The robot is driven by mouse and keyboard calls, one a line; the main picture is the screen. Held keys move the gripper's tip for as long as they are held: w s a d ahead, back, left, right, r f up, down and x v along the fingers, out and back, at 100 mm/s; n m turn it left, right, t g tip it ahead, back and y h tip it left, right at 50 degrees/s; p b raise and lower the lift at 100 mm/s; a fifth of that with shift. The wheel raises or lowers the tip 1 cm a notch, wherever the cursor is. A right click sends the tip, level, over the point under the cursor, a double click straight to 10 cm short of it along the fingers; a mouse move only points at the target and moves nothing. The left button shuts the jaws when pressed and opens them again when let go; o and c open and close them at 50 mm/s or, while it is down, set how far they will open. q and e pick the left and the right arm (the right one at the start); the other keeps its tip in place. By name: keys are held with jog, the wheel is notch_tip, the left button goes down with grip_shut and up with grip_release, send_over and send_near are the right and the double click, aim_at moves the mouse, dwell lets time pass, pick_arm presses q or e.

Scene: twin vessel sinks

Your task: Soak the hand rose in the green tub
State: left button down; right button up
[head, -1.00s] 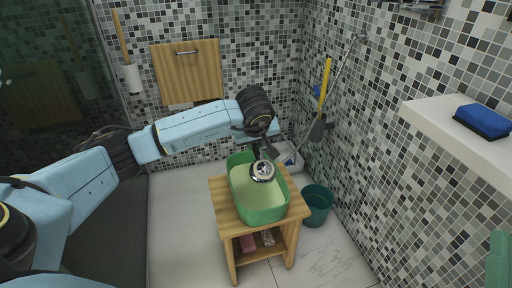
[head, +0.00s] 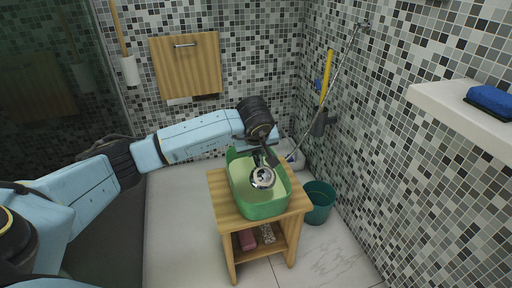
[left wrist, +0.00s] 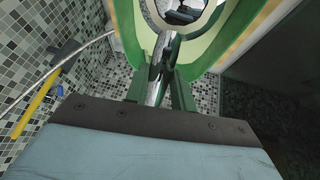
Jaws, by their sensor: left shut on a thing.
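The hand rose (head: 263,178) has a round chrome face with a dark rim. My left gripper (head: 264,157) is shut on its handle (left wrist: 155,85). The green tub (head: 265,210) stands on a small wooden stand and holds pale green liquid. In the head view the rose's face shows against the liquid, inside the tub's rim; I cannot tell whether it touches the liquid. In the left wrist view the rose head (left wrist: 182,14) overlaps the tub (left wrist: 122,25). My right gripper is not in view.
The wooden stand (head: 222,205) has small items on its lower shelf. A dark green bucket (head: 319,202) stands on the floor right of it. A hose runs up the tiled wall near a yellow-handled brush (head: 327,72).

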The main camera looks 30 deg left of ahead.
pick_arm(q)
jog(key=shift+f, duration=3.75)
dwell(4.2)
